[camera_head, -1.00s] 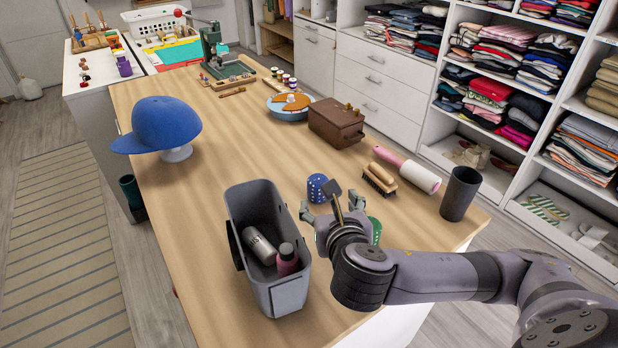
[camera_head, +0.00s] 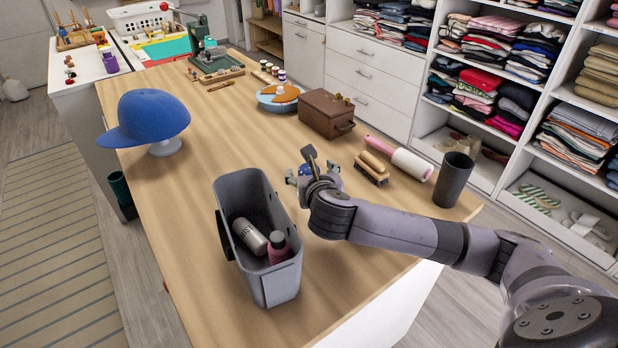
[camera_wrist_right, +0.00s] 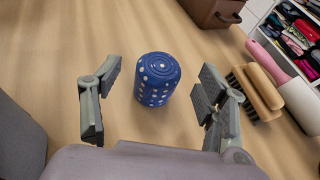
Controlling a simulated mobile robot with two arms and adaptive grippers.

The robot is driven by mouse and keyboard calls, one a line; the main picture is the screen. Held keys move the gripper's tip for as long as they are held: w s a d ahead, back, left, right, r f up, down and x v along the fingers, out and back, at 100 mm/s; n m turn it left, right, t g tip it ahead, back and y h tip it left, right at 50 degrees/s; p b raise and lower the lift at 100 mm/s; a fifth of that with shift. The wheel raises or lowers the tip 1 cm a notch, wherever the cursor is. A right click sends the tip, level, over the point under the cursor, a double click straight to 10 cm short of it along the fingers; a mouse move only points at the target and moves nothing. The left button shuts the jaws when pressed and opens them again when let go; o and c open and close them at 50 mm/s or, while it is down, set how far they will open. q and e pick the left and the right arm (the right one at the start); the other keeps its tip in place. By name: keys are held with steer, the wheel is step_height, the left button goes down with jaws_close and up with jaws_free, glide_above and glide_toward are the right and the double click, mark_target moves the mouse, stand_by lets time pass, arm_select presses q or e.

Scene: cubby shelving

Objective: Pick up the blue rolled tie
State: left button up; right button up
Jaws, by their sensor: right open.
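The blue rolled tie (camera_wrist_right: 158,80) with white dots stands upright on the wooden table in the right wrist view. In the head view only a small part of the tie (camera_head: 304,170) shows behind my right gripper (camera_head: 313,175). In the wrist view my right gripper (camera_wrist_right: 158,95) is open and empty, with one finger on each side of the tie's line and clear gaps to both. The tie sits ahead, between the fingertips. My left gripper is not in view.
A grey bin (camera_head: 271,284) with bottles stands left of my right arm. A wooden brush (camera_head: 371,168), lint roller (camera_head: 410,164), dark cup (camera_head: 453,180) and brown box (camera_head: 326,114) stand right of and behind the tie. A blue cap (camera_head: 147,118) is far left. The table's middle is clear.

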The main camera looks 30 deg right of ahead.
mark_target(309, 168)
steer(key=x, duration=0.4)
steer(key=shift+f, duration=0.3)
steer(key=shift+s, duration=0.1)
steer(key=shift+c, duration=0.3)
steer(key=c, duration=1.2)
